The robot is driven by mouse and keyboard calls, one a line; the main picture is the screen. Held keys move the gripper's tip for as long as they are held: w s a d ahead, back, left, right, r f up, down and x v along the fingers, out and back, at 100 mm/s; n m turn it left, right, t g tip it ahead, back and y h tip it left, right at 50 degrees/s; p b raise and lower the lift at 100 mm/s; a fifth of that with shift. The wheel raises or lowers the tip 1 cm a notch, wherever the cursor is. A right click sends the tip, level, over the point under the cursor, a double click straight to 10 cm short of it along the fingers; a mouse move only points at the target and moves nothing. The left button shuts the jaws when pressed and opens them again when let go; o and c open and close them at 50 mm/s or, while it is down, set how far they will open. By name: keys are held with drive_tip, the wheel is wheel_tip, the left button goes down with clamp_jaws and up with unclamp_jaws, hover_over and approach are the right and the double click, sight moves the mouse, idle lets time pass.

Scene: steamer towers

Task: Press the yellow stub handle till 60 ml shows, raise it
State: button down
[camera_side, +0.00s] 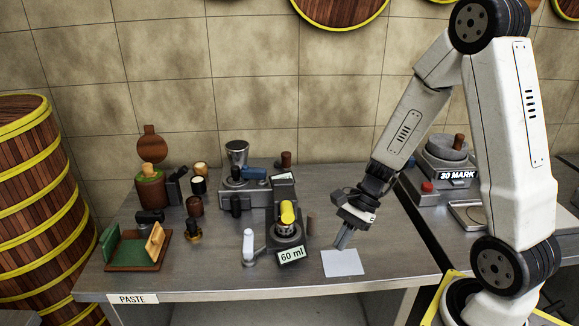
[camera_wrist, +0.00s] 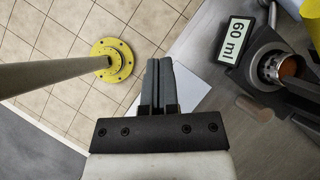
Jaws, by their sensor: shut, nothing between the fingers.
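The yellow stub handle (camera_side: 287,212) sits on top of a dark grey machine (camera_side: 285,240) near the table's middle. A white "60 ml" sign (camera_side: 291,255) is on the machine's front; it also shows in the wrist view (camera_wrist: 235,38). Part of a yellow piece, apparently the handle, shows at the wrist view's right edge (camera_wrist: 294,35), beside a metal cup (camera_wrist: 279,68) with brown content. My gripper (camera_side: 341,243) points down right of the machine, over a pale square sheet (camera_side: 343,263). Its fingers (camera_wrist: 158,63) are together and empty, apart from the handle.
A small white-topped lever (camera_side: 248,243) stands left of the machine. A grinder-like unit (camera_side: 238,180) and several small jars and tools stand behind and left. A green-and-wood tray (camera_side: 132,250) is at the left. A "30 MARK" machine (camera_side: 450,160) stands at the right. Bare table lies around the sheet.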

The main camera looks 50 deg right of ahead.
sight(286, 204)
drive_tip(key=w+d+m+t+y, duration=0.2)
drive_tip(key=w+d+m+t, duration=0.3)
drive_tip(key=m, duration=0.5)
drive_tip(key=shift+w+d+r+t, duration=0.2)
drive_tip(key=shift+d+r+t, duration=0.1)
drive_tip(key=shift+d+t, duration=0.25)
drive_tip(key=shift+a, duration=0.2)
drive_tip(key=x, duration=1)
drive_tip(key=r, duration=0.2)
drive_tip(key=w+r, duration=0.1)
drive_tip(key=r, duration=0.1)
drive_tip(key=shift+d+r, duration=0.1)
drive_tip(key=shift+r, duration=0.1)
drive_tip(key=shift+w+r+y, duration=0.1)
drive_tip(key=shift+r+y, duration=0.15)
drive_tip(key=shift+y, duration=0.05)
